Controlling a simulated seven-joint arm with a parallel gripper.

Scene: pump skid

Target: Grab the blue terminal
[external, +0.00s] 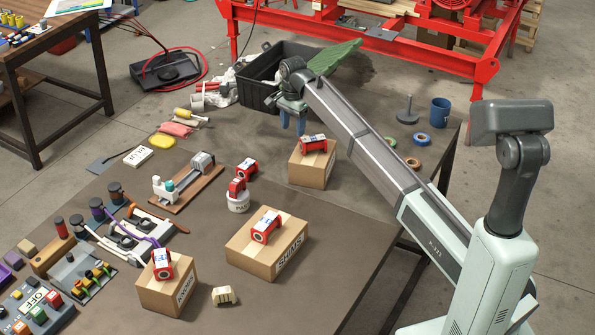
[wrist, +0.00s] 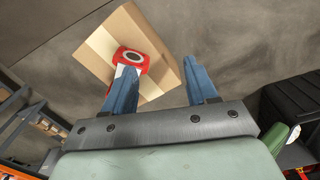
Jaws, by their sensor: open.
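My gripper (external: 292,122) is open and empty, its blue fingers pointing down above the table behind the rear cardboard box. In the wrist view my gripper (wrist: 160,66) has its fingers wide apart, with the left finger partly covering a red block-like part (wrist: 131,58) on a cardboard box (wrist: 107,43). The red part also shows in the external view (external: 313,143), on top of the rear box (external: 314,168). I cannot make out a clearly blue terminal in either view. A small beige ribbed block (external: 224,295) lies near the table's front.
Similar red parts sit on the SHIMS box (external: 266,228), on the front left box (external: 162,264) and on a white tub (external: 237,186). Levers and a button panel (external: 35,306) crowd the left. A black crate (external: 262,88) stands behind. The table's right front is bare.

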